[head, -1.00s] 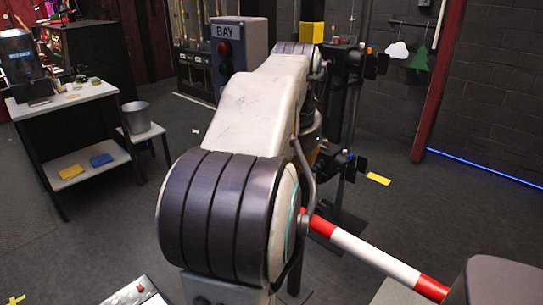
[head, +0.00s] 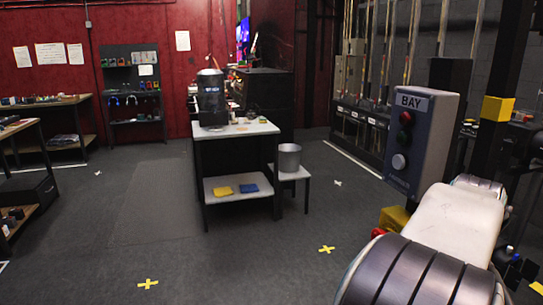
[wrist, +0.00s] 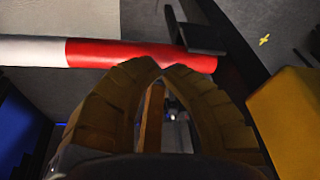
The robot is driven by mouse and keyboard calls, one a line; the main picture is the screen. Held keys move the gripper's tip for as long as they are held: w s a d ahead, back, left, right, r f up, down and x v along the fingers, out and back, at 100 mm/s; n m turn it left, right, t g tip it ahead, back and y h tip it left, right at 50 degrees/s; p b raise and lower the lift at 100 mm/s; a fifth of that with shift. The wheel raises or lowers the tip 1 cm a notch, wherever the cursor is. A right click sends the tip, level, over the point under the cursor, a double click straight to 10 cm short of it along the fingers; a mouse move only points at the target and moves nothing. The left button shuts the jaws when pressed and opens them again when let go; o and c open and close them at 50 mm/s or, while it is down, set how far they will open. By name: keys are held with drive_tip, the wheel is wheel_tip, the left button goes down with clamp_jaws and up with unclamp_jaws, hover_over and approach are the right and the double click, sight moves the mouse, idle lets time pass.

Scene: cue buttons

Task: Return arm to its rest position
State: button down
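My arm (head: 450,225) shows at the lower right of the head view, a white link with a dark ribbed joint. My gripper is not visible in that view. In the wrist view my gripper (wrist: 161,70) has its two yellow-brown fingers curved together, tips meeting, with nothing seen between the tips. A red and white striped bar (wrist: 100,53) crosses just beyond the fingertips; I cannot tell whether they touch it. The grey BAY box (head: 420,140) stands behind my arm, with a dark red button (head: 405,118) above a pale one (head: 399,162).
A yellow block (wrist: 285,125) is close at the right of the wrist view. A white-topped table (head: 236,131) and a stool with a grey bucket (head: 289,158) stand mid-room. The dark floor at left is open, with yellow tape crosses (head: 148,284).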

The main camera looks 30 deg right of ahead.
drive_tip(key=w+a+f+n+y+p, duration=0.15)
drive_tip(key=w+a+n, duration=0.25)
drive_tip(key=a, duration=0.5)
drive_tip(key=w+a+f+n+p, duration=0.2)
drive_tip(key=w+a+n+p, duration=0.15)
drive_tip(key=a, duration=0.65)
drive_tip(key=w+a+r+n+t+y+p, duration=0.1)
drive_tip(key=a+r+n+p, duration=0.1)
drive_tip(key=a, duration=0.6)
drive_tip(key=w+a+r+n+t+y+p, duration=0.1)
drive_tip(key=w+a+r+n+p, duration=0.1)
drive_tip(key=a+n, duration=0.5)
drive_tip(key=shift+w+a+r+t+p, duration=0.15)
drive_tip(key=shift+a+r+t+p, duration=0.3)
drive_tip(key=shift+r, duration=0.85)
